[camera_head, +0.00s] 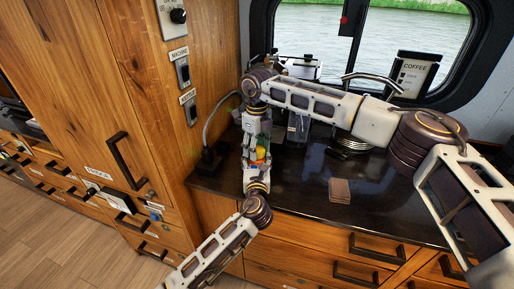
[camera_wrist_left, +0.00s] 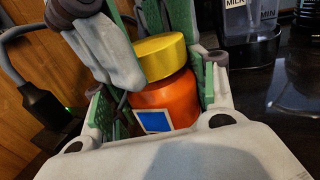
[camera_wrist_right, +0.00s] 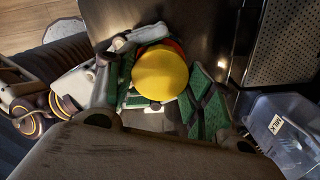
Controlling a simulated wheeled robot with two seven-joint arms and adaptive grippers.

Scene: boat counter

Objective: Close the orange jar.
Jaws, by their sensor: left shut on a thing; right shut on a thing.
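The orange jar (camera_wrist_left: 170,100) has a blue label patch and stands between the green pads of my left gripper (camera_wrist_left: 160,112), which is shut on it. The yellow lid (camera_wrist_left: 160,58) is at the jar's mouth, in line with it; I see no clear gap, but cannot tell whether it is fully seated. In the right wrist view the round lid (camera_wrist_right: 160,73) is between the green pads of my right gripper (camera_wrist_right: 165,88), which is shut on it from above. In the head view the lid (camera_head: 260,153) is small and both grippers largely hide the jar.
The dark counter (camera_head: 290,190) has free room to the right. A clear container marked MILK (camera_wrist_right: 290,130) stands close by. The wooden cabinet wall (camera_head: 140,80) and a black plug with a cable (camera_wrist_left: 48,108) are close on the left.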

